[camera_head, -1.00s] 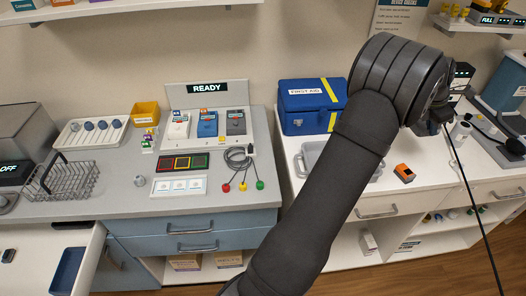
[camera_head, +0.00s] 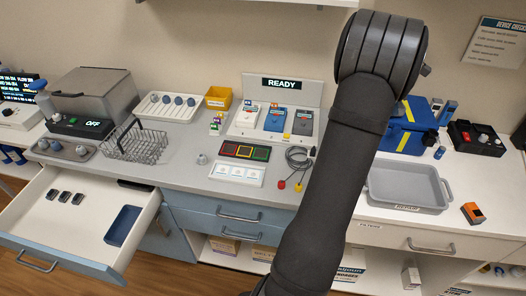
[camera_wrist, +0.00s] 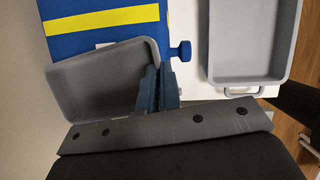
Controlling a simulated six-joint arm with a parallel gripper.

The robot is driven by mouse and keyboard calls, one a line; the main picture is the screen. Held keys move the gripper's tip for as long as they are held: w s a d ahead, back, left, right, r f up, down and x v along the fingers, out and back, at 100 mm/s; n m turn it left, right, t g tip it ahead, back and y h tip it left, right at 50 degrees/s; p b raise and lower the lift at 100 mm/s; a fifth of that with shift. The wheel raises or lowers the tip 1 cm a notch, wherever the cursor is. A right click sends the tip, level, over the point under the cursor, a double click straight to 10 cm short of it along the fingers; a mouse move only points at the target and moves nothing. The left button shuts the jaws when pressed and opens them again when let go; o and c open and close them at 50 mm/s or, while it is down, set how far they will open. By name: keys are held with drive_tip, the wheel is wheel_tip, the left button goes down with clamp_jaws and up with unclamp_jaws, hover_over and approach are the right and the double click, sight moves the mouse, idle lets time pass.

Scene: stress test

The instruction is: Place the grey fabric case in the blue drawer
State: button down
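A grey case (camera_wrist: 90,78) with rounded corners and a raised rim is close in the wrist view. My gripper's blue-grey fingers (camera_wrist: 158,88) are close together at its right edge and appear shut on it; the exact contact is partly hidden. In the head view my arm hides the gripper and the case. The drawer (camera_head: 85,245) with the light blue front is pulled open at lower left. Its white inside holds several small black items (camera_head: 65,197) at the back left and a dark blue tray (camera_head: 123,225) at the right, with bare floor between them.
The blue first-aid box (camera_wrist: 95,25) with yellow stripes is beyond the case. A grey tray (camera_head: 408,207) sits on the right counter, beside an orange device (camera_head: 473,212). A wire basket (camera_head: 135,145) and grey machine (camera_head: 95,100) stand behind the open drawer.

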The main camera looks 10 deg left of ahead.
drive_tip(key=w+a+m, duration=0.1)
drive_tip(key=w+a, duration=0.1)
drive_tip(key=a, duration=2.7)
drive_tip(key=s+a+f+m+g, duration=0.1)
drive_tip(key=s+a, duration=0.3)
drive_tip(key=a, duration=1)
drive_tip(key=s+a+f+m, duration=0.1)
drive_tip(key=s+a, duration=0.3)
drive_tip(key=a, duration=1.1)
hover_over(98, 241)
drive_tip(key=a, duration=0.2)
wheel_tip(98, 241, down, 17)
drive_tip(key=shift+n, duration=0.5)
wheel_tip(98, 241, down, 8)
drive_tip(key=shift+r, duration=0.2)
drive_tip(key=shift+f, duration=2)
